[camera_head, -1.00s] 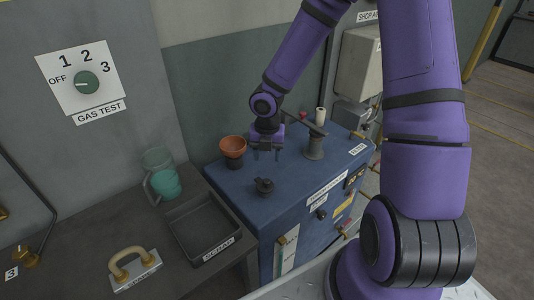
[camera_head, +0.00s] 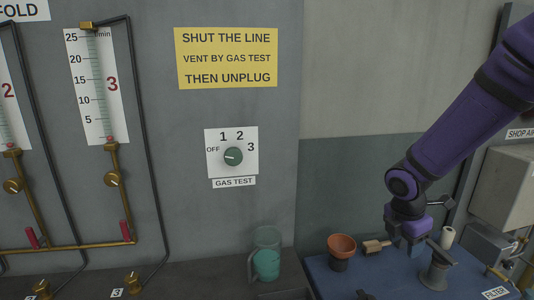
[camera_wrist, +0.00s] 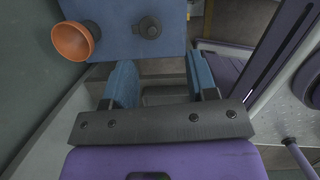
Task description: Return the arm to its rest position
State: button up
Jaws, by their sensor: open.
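My purple arm (camera_head: 460,125) reaches down from the upper right in the head view. My gripper (camera_head: 412,250) is above the blue cabinet top (camera_head: 390,282), to the right of the orange cup (camera_head: 341,246). In the wrist view my gripper (camera_wrist: 162,78) has its two blue fingers wide apart with nothing between them. The orange cup (camera_wrist: 73,41) and a dark round fitting (camera_wrist: 149,27) show beyond the fingers, on the blue top.
A dark stand (camera_head: 437,268) and a pale cylinder (camera_head: 447,237) are close to my gripper's right. A green mug (camera_head: 266,263) stands farther left. The wall holds a gas test dial (camera_head: 233,156) and gauges (camera_head: 97,85).

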jog(key=s+a+r+m+t+y, duration=0.2)
jog(key=s+r+m+t, duration=0.2)
jog(key=s+r+m, duration=1.6)
jog(key=shift+a+r+m, duration=0.2)
jog(key=shift+r+m, duration=0.4)
jog(key=shift+r, duration=0.05)
jog(key=shift+o, duration=0.5)
jog(key=shift+s, duration=0.1)
dwell(1.2)
